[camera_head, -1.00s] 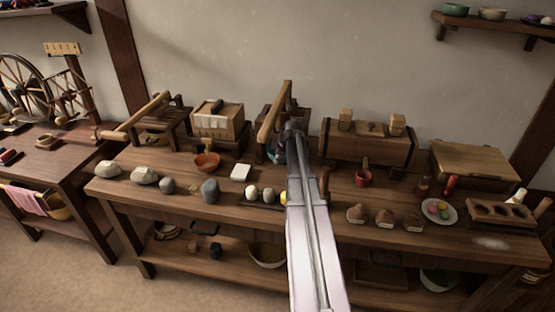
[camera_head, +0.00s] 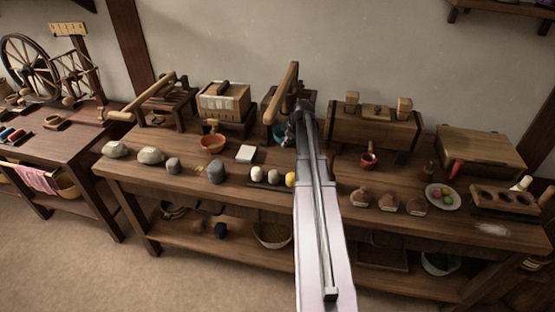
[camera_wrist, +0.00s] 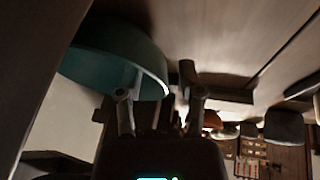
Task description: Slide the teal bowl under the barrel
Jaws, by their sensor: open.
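The teal bowl (camera_head: 278,132) stands at the back of the bench, below a device with a raised wooden handle, and is mostly hidden behind my arm in the head view. In the wrist view the bowl (camera_wrist: 115,52) fills the upper left. My gripper (camera_wrist: 158,94) is open there, with one finger overlapping the bowl's wall and part of the rim showing between the fingers; contact cannot be told. In the head view my gripper (camera_head: 300,112) is at the bowl's right. A wooden barrel-like body (camera_head: 372,130) lies to the right, with a red cup in front of it.
An orange bowl (camera_head: 211,144) and a white block (camera_head: 246,154) stand left of my arm. Stones, pale balls and a yellow ball (camera_head: 290,180) lie along the front. The red cup (camera_head: 368,160) and brown lumps (camera_head: 388,203) stand right. Some bare bench (camera_head: 335,190) shows beside my arm.

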